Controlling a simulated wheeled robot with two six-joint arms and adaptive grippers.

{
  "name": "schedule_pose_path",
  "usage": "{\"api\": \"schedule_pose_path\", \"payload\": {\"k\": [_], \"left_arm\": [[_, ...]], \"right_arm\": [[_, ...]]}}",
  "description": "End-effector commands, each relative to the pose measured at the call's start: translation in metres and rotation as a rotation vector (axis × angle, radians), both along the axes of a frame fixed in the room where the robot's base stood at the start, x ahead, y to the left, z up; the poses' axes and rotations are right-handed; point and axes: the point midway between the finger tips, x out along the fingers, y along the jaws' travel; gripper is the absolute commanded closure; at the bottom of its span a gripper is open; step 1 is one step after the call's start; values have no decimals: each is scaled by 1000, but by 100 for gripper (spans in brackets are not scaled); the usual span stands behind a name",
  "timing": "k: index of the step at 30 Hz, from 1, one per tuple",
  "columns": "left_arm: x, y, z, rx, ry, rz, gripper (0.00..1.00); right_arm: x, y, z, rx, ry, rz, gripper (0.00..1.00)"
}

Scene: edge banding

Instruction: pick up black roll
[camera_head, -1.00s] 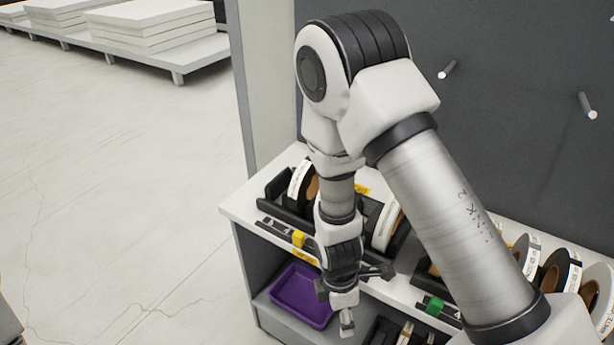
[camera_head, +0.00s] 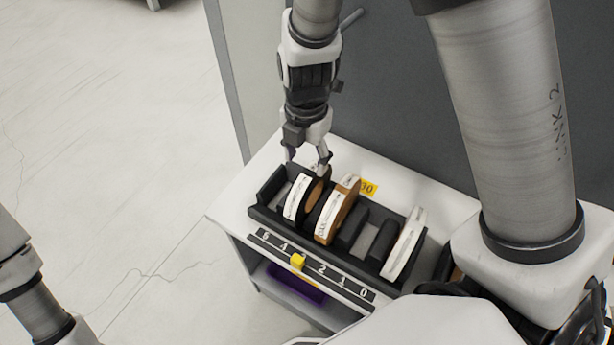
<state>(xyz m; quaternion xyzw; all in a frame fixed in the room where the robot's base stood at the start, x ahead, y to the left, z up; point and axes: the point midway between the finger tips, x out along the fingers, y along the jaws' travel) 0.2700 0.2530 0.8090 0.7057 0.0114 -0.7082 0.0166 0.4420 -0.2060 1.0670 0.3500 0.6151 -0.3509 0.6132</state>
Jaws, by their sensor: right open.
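The black roll (camera_head: 297,198) stands upright in the left part of the black rack (camera_head: 262,212), with a white label band on its edge and a brown core. A roll with brown sides (camera_head: 337,212) and a white label stands just right of it. My right gripper (camera_head: 306,163) is open and points down just above and behind the black roll, its fingers apart near the roll's top. Nothing shows between the fingers. Whether a fingertip touches the roll I cannot tell. My left arm shows at the lower left, but its gripper is out of view.
A white-edged roll (camera_head: 404,245) stands farther right in the rack, beyond some empty slots. A purple tray (camera_head: 296,284) is on the shelf below. A dark panel (camera_head: 400,100) rises behind the rack.

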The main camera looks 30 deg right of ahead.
Motion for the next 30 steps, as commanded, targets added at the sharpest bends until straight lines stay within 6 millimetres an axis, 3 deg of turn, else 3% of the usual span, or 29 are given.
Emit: {"api": "schedule_pose_path", "payload": {"k": [5, 9, 16, 17, 21, 22, 30], "left_arm": [[0, 0, 17, 0, 0, 0, 61], [0, 0, 17, 0, -1, 0, 61], [0, 0, 16, 0, -1, 0, 61], [0, 0, 16, 0, -1, 0, 61], [0, 0, 16, 0, -1, 0, 61], [0, 0, 16, 0, -1, 0, 61], [0, 0, 16, 0, -1, 0, 61]], "right_arm": [[-3, -2, -25, 0, 7, -2, 40], [-2, -3, -49, 0, 2, -2, 40], [-1, -3, -53, -1, -1, -2, 40], [-1, -3, -53, -1, -1, -2, 47], [-1, -3, -53, -1, -1, -2, 96], [-1, -3, -53, -1, -1, -2, 100], [-1, -3, -53, -1, -2, -2, 100]]}}
